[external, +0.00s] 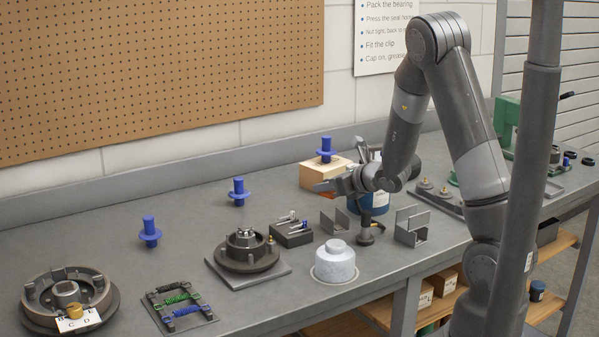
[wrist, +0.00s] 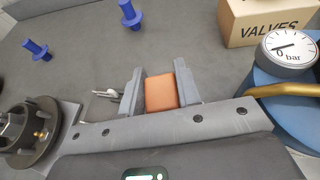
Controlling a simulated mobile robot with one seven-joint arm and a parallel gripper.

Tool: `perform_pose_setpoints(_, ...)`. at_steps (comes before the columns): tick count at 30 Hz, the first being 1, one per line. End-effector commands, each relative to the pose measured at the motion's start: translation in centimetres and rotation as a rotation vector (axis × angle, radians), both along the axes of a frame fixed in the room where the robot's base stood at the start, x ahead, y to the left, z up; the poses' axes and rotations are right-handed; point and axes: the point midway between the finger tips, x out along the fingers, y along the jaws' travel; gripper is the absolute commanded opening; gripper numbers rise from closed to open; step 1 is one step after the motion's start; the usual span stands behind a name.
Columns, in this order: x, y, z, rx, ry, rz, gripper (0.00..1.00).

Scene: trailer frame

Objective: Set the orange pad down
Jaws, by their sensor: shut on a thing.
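The orange pad (wrist: 160,92) shows in the wrist view as a small rounded block. It sits between the two grey fingers of my gripper (wrist: 160,85), which are shut on it. In the external view my gripper (external: 328,186) is above the bench, in front of the light wooden box.
The wooden box (external: 318,176) and a blue tank (wrist: 255,97) with a gauge (wrist: 289,47) are close by. A hub on a plate (external: 247,254), a silver canister (external: 335,263) and brackets (external: 411,226) stand toward the front. Bare bench (external: 195,205) lies to the left, around blue plugs (external: 238,191).

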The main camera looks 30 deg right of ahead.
Motion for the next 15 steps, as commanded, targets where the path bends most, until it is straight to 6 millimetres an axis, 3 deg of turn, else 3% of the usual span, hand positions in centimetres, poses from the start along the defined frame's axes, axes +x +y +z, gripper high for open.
perform_pose_setpoints(5, 0.1, 0.0, 2.6, 0.001, -0.007, 0.002, 0.09)
perform_pose_setpoints(15, 0.1, 0.0, 11.5, -0.001, -0.010, 0.002, 0.09)
